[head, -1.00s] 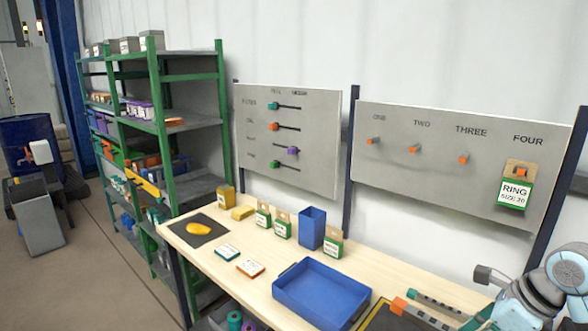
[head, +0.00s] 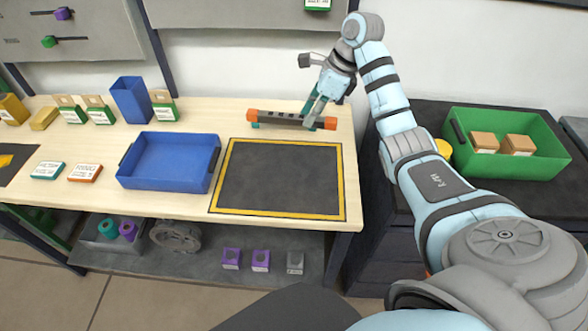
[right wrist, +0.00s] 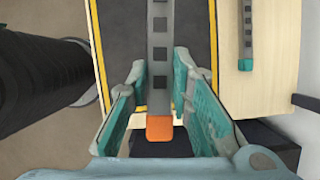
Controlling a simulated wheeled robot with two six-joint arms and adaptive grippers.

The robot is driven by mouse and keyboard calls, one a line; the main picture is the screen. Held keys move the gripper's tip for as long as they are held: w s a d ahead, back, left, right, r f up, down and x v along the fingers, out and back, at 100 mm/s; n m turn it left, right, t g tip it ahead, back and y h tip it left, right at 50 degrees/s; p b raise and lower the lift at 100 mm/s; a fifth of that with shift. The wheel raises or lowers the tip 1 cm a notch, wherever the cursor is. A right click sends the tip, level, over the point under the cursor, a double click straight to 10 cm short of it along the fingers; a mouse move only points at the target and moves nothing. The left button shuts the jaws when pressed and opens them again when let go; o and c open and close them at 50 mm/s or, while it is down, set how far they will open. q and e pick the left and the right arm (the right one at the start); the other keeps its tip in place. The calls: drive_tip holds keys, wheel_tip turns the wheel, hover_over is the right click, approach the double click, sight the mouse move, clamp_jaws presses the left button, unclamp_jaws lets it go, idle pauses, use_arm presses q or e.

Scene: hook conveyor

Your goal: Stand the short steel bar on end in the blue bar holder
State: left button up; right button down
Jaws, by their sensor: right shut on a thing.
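A dark steel bar with orange ends (head: 275,118) lies across the back right of the bench in the head view. My right gripper (head: 319,120) is shut on it near its right end. In the right wrist view the bar (right wrist: 160,60) runs between the two fingers (right wrist: 178,105), its orange end towards me. A second bar with a teal end (right wrist: 246,35) lies on the wood; in the head view it is mostly hidden. I cannot tell which bar is shorter. A tall blue open-topped holder (head: 131,101) stands at the back left. My left gripper is not in view.
A black mat with a yellow border (head: 280,178) lies clear at the bench's right front. A blue tray (head: 170,163) is left of it. Small cartons (head: 165,106) flank the tall holder. A green crate (head: 545,160) stands on the dark cabinet at right.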

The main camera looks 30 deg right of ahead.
drive_tip(key=shift+a+r, duration=0.1)
drive_tip(key=shift+s+a+r, duration=0.1)
drive_tip(key=shift+s+r, duration=0.05)
drive_tip(key=shift+s, duration=0.05)
drive_tip(key=b, duration=0.4)
hover_over(302, 177)
drive_tip(key=d, duration=0.1)
wheel_tip(302, 177, down, 6)
drive_tip(key=f, duration=1.3)
drive_tip(key=shift+s+d+f, duration=0.1)
drive_tip(key=shift+s+f, duration=0.1)
drive_tip(key=shift+s, duration=0.15)
drive_tip(key=shift+s+f+b, duration=0.1)
drive_tip(key=shift+f+b, duration=0.2)
drive_tip(key=shift+b, duration=0.05)
drive_tip(key=c, duration=1.4)
unclamp_jaws()
drive_tip(key=shift+r, duration=0.1)
drive_tip(key=shift+c, duration=0.2)
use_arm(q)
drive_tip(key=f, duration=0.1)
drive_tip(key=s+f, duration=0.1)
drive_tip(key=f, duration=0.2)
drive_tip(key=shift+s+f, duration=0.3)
